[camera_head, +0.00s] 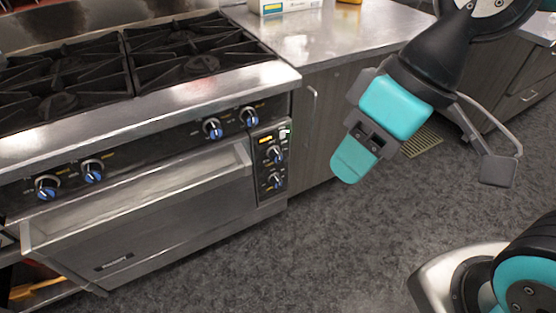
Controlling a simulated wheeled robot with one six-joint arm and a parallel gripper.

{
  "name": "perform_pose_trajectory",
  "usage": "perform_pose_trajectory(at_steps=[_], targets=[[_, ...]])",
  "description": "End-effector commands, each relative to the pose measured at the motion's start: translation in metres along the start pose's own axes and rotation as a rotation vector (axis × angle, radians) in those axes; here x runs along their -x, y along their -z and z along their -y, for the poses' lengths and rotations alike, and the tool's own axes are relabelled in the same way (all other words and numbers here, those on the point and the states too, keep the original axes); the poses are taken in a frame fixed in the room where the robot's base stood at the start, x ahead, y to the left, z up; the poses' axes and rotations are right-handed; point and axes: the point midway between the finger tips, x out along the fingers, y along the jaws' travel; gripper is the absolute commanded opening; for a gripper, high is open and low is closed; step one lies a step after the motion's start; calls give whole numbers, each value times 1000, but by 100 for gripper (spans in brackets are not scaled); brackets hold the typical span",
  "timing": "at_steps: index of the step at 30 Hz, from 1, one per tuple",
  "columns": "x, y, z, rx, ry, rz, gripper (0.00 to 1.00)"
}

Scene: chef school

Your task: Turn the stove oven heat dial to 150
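The stove (160,90) stands at the left with its front facing me. A narrow dark control panel (260,165) sits at the right end of its front. The panel carries an upper dial (274,154) and a lower dial (276,180), both blue and silver, below a small lit amber mark. Their printed numbers are too small to read, so I cannot tell which is the heat dial or its setting. My gripper (355,160) hangs right of the panel, apart from the stove, with its teal end pointing down. Its finger gap cannot be made out.
Several burner knobs (213,128) line the stove front left of the panel. A steel counter (320,35) with cabinets adjoins the stove at the right. The grey floor (310,245) in front is clear.

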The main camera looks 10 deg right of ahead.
Motion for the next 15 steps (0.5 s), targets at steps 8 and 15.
perform_pose_trajectory(at_steps=[8, 15], targets=[[-121, 39, -46, 151, 57, -259, 74], [-210, 81, -95, 269, 36, -554, 74]])
